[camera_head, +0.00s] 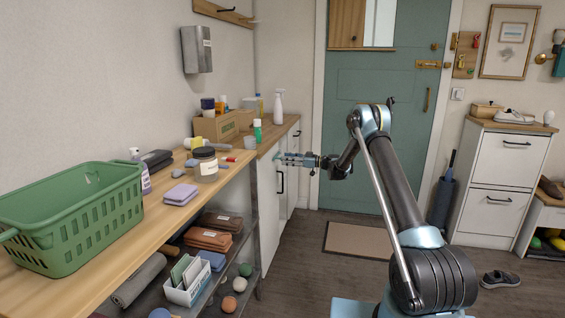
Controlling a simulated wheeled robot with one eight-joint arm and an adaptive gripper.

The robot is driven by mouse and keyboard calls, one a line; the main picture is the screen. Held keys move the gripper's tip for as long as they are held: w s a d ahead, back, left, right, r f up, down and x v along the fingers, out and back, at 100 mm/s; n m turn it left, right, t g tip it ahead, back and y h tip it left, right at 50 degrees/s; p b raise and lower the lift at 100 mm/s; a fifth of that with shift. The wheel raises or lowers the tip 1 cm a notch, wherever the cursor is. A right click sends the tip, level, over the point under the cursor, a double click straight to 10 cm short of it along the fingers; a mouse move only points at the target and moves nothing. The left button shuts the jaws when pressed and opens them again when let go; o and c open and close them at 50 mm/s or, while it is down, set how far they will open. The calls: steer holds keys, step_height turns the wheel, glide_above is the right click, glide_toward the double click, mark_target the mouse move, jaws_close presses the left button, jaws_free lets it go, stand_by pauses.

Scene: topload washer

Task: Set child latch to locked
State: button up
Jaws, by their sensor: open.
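My gripper (283,158) is at the end of my raised arm, in the middle of the view. It points left, towards the front of a white cabinet (269,215) under the wooden counter. Its fingers are open and look empty. The fingertips are small here, and I cannot tell whether they touch the cabinet front. The cabinet has dark bar handles, one just below the gripper. I cannot make out a child latch; it may be hidden behind the gripper or too small. No washer can be clearly made out.
A wooden shelf unit (120,262) at the left bears a green basket (75,215), a jar (205,165) and cloths. A spray bottle (278,108) stands on the counter. A teal door (385,90), mat (355,239) and white drawers (498,185) are beyond. Open floor lies between.

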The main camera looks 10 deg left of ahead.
steer(key=shift+a, duration=1.75)
steer(key=shift+c, duration=0.4)
